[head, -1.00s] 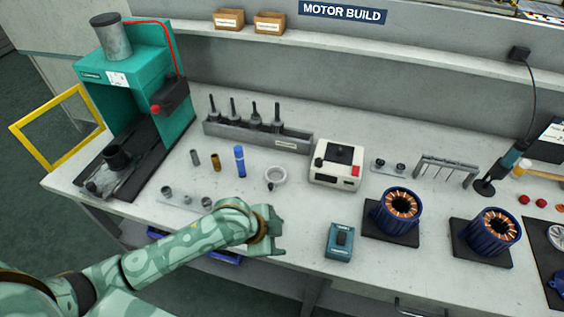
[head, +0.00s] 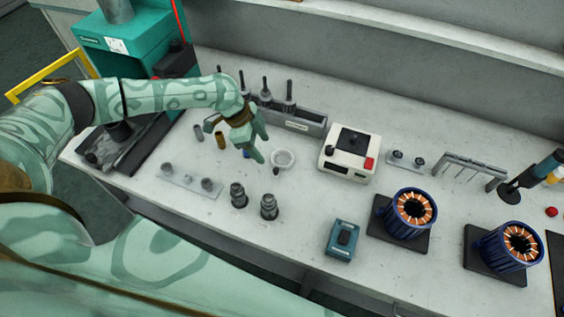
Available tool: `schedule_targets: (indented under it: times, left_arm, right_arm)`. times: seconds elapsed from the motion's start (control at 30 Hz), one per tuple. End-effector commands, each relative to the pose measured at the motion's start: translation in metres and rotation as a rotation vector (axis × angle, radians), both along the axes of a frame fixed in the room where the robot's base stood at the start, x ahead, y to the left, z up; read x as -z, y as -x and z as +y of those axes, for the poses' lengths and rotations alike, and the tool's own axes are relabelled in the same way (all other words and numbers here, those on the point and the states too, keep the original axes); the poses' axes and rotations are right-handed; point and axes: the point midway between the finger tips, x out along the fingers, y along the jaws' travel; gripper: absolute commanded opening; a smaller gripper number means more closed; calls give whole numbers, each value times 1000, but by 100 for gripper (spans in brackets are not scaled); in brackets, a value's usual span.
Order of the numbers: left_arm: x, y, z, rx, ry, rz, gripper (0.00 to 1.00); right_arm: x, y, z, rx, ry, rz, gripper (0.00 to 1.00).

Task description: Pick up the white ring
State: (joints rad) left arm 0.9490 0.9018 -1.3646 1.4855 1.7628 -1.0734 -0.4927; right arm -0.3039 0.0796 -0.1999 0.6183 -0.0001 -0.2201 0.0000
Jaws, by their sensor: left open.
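The white ring (head: 284,166) lies on the grey-white bench, left of the white box-shaped device. It looks like a small round band with an open middle and a small dark piece at its near side. My left gripper (head: 263,150) is just left of the ring and appears above the bench. Its two green fingers are apart, pointing down and right, with nothing seen between them. The ring is almost wholly visible. My right gripper is not in view.
A blue cylinder (head: 246,154) is mostly hidden behind my left gripper. A brown cylinder (head: 221,141) stands left of it. The white device (head: 347,157) is close on the right. Two dark stepped parts (head: 269,207) stand nearer. The bench between them and the ring is clear.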

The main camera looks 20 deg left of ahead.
Motion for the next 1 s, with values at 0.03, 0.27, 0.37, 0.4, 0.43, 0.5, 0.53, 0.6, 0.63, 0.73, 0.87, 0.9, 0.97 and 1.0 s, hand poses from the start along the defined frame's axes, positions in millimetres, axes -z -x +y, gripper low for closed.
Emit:
schedule_targets:
  times: [0.03,0.27,0.37,0.4,0.43,0.5,0.53,0.6,0.63,0.73,0.87,0.9,0.97,1.0]
  left_arm:
    - [14,-1,-5,1,0,3,60]
    - [40,-5,-16,1,-1,1,60]
    - [47,-5,-19,0,0,0,60]
    - [52,-5,-23,2,0,1,60]
    - [57,-4,-25,3,0,2,60]
    - [69,-5,-31,3,-1,1,60]
    - [73,-5,-33,3,0,1,60]
    - [82,-6,-36,1,0,1,60]
    - [85,-7,-37,2,0,1,60]
    - [88,-7,-38,0,-1,0,60]
    - [87,-7,-38,0,0,0,60]
    - [87,-7,-38,0,0,0,60]
    - [87,-7,-38,0,0,0,46]
    - [87,-7,-38,0,0,0,35]
  right_arm:
    - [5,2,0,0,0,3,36]
    - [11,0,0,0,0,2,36]
    - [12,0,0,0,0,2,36]
    - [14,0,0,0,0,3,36]
    - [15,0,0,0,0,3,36]
    - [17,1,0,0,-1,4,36]
    - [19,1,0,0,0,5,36]
    - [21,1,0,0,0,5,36]
    - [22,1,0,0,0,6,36]
    - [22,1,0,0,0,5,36]
    - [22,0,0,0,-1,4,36]
    - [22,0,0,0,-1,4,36]
    - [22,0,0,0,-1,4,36]
    - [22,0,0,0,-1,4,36]
